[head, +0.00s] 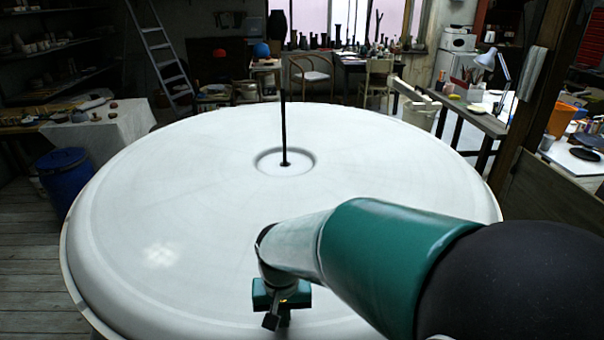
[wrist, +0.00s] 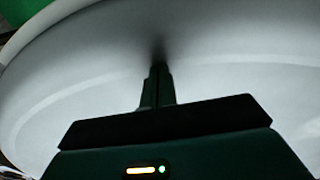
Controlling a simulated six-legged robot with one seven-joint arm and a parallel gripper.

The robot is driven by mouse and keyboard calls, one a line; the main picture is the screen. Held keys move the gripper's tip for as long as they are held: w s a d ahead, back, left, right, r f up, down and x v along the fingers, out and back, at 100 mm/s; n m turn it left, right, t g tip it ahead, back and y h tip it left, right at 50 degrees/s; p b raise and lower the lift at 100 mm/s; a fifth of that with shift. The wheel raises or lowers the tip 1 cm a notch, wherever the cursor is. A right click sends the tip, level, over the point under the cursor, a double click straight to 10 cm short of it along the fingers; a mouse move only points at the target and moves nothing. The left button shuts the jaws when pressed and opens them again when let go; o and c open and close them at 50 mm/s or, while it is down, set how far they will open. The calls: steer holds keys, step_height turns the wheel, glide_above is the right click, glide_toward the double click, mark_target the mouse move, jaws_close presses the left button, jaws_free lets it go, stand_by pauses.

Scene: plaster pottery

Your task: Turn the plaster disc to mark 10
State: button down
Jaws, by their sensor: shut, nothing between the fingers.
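The large white plaster disc (head: 380,165) fills the middle of the head view. A thin black rod (head: 284,130) stands upright in a round recess at its centre. My gripper (head: 271,322) is over the near part of the disc, close to the front rim, and is shut and empty. In the wrist view the disc (wrist: 230,65) fills most of the background, and my two fingers (wrist: 158,70) are together with their tips against or just above its surface. A dark shadow lies at the tips; I cannot tell if they touch. No readable mark shows on the disc.
A blue barrel (head: 64,182) stands on the wooden floor left of the disc. A cloth-covered table (head: 105,130) is behind it. A wooden post (head: 528,90) and a bench (head: 470,115) stand at the right. The disc's top is otherwise clear apart from the rod.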

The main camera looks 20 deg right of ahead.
mark_target(213, 319)
steer(key=shift+a+f, duration=0.15)
steer(key=shift+a, duration=0.35)
steer(key=shift+f, duration=0.1)
steer(key=shift+a, duration=0.1)
steer(key=shift+w+a, duration=0.25)
steer(key=shift+a, duration=0.4)
steer(key=shift+w+a, duration=0.3)
steer(key=shift+a, duration=0.3)
steer(key=shift+w+a, duration=0.25)
steer(key=shift+a, duration=0.4)
steer(key=shift+w+a+r, duration=0.1)
steer(key=shift+w+a, duration=0.25)
steer(key=shift+a, duration=0.35)
steer(key=shift+w+a+r, duration=0.1)
steer(key=shift+w+a, duration=0.25)
steer(key=shift+a, duration=0.4)
steer(key=shift+w+a, duration=0.35)
steer(key=shift+a, duration=0.35)
steer(key=shift+d, duration=0.1)
steer(key=shift+w+a+f, duration=0.1)
steer(key=shift+w+a, duration=0.4)
steer(key=shift+a, duration=0.4)
steer(key=shift+w+a, duration=0.55)
steer(key=shift+a, duration=0.4)
steer(key=shift+w+a+f, duration=0.1)
steer(key=shift+w+a, duration=0.4)
steer(key=shift+a, duration=0.4)
steer(key=shift+s+d, duration=0.15)
